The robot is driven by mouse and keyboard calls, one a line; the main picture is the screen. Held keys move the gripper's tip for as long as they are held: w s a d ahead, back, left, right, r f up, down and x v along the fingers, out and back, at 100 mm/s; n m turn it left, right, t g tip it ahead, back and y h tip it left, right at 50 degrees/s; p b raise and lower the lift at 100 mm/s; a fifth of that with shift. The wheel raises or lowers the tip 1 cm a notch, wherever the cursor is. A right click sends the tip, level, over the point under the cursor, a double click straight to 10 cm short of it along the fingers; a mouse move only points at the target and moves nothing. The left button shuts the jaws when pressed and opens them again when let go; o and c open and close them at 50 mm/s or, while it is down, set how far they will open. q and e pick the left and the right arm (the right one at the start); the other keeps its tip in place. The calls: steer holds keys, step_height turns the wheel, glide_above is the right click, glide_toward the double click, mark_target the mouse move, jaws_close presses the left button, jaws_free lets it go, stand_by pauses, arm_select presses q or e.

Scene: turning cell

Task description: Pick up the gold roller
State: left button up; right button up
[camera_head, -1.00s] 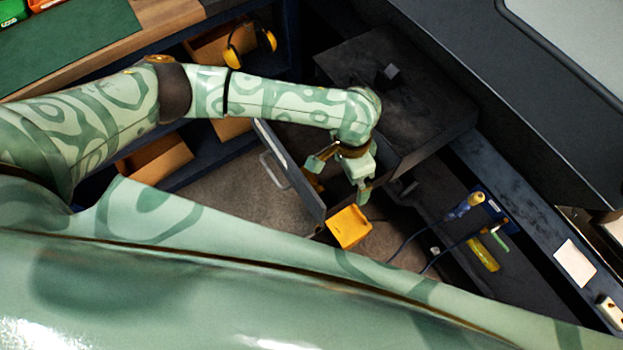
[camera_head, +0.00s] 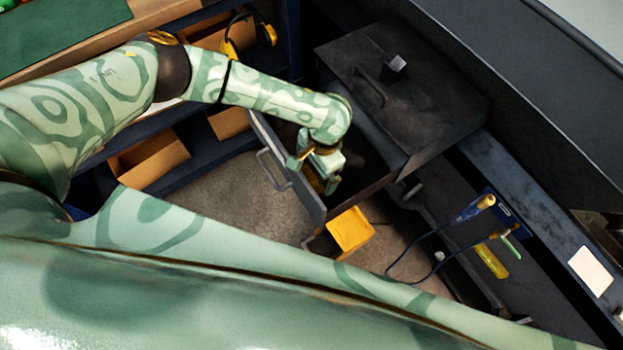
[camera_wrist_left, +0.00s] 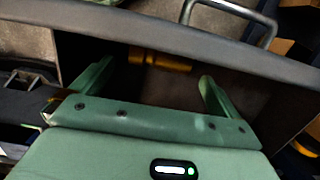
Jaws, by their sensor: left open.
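The gold roller (camera_wrist_left: 160,61) shows in the left wrist view as a short golden cylinder lying in the dark open drawer, close to its front wall. It appears between and beyond my left fingers. My left gripper (camera_head: 312,174) is open and empty over the drawer in the head view, pointing down. Its two green fingers also show in the left wrist view (camera_wrist_left: 155,72), spread apart on either side of the roller. I cannot make out the roller clearly in the head view, where the gripper and the drawer front cover that area. My right gripper is not in view.
The open drawer front (camera_head: 287,168) with its bar handle stands beside the gripper, below a dark cabinet (camera_head: 410,90). A yellow box (camera_head: 350,230) is just outside the drawer. Screwdriver-like tools (camera_head: 475,208) lie to the right. Yellow ear muffs (camera_head: 230,48) are at the upper left.

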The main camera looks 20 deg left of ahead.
mark_target(312, 178)
arm_select(q)
steer(key=f, duration=0.1)
steer(key=f+b, duration=0.1)
steer(key=f, duration=0.1)
steer(key=f+b, duration=0.1)
steer(key=shift+s+a+f, duration=0.3)
steer(key=shift+a+f, duration=0.05)
steer(key=shift+r, duration=0.15)
steer(key=shift+c, duration=0.7)
steer(key=c, duration=0.9)
